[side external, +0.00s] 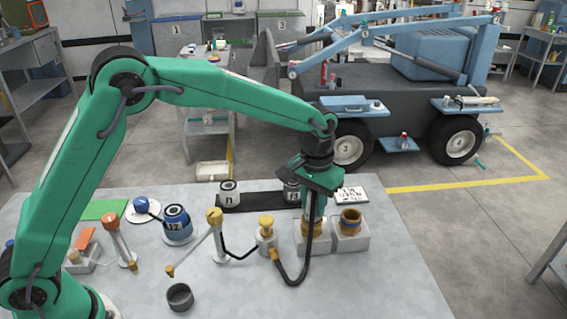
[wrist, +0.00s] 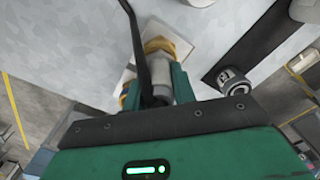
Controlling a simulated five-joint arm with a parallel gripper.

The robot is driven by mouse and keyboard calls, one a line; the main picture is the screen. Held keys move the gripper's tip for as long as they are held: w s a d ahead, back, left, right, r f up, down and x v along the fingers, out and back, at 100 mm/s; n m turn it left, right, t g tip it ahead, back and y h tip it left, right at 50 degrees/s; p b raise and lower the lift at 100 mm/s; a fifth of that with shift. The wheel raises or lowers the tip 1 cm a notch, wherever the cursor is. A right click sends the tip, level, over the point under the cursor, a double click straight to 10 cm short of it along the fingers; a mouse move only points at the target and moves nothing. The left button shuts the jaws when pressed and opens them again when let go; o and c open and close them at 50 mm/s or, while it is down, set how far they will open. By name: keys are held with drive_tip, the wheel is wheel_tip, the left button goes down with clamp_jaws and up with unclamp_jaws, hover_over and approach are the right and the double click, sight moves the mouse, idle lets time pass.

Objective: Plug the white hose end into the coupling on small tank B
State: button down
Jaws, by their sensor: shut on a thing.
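My gripper (side external: 312,212) points down over the left of two pale blocks with brass couplings. It is shut on the white hose end (wrist: 176,73), which shows pale grey between the green fingers in the wrist view. The black hose (side external: 309,255) loops from the gripper down to the yellow-topped pump (side external: 267,235). The left brass coupling (side external: 312,230) is directly below the fingers; it also shows beyond the hose end in the wrist view (wrist: 157,45). The right coupling (side external: 351,219) is clear. I cannot tell which is tank B, or whether the hose end touches the coupling.
Cans f1 (side external: 229,193) and f3 (side external: 292,191) stand on a dark strip behind. A blue can (side external: 177,224), a lever stand (side external: 216,237) and a grey cup (side external: 180,297) are left. The front right table is clear.

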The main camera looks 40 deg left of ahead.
drive_tip(key=shift+r, duration=0.15)
drive_tip(key=shift+r, duration=0.55)
drive_tip(key=r, duration=0.3)
drive_tip(key=shift+s+d+r, duration=0.1)
drive_tip(key=shift+s+d, duration=0.1)
drive_tip(key=s+d+r, duration=0.6)
drive_tip(key=s+d, duration=0.1)
drive_tip(key=s, duration=0.1)
drive_tip(key=shift+s+r, duration=0.25)
drive_tip(key=shift+s, duration=0.1)
drive_tip(key=shift+w, duration=0.15)
drive_tip(key=w+d, duration=0.6)
drive_tip(key=shift+r, duration=0.15)
drive_tip(key=w+a+f, duration=0.6)
drive_tip(key=w+f, duration=0.1)
drive_tip(key=w, duration=0.2)
drive_tip(key=shift+w+a, duration=0.25)
drive_tip(key=shift+a, duration=0.1)
drive_tip(key=shift+f, duration=0.1)
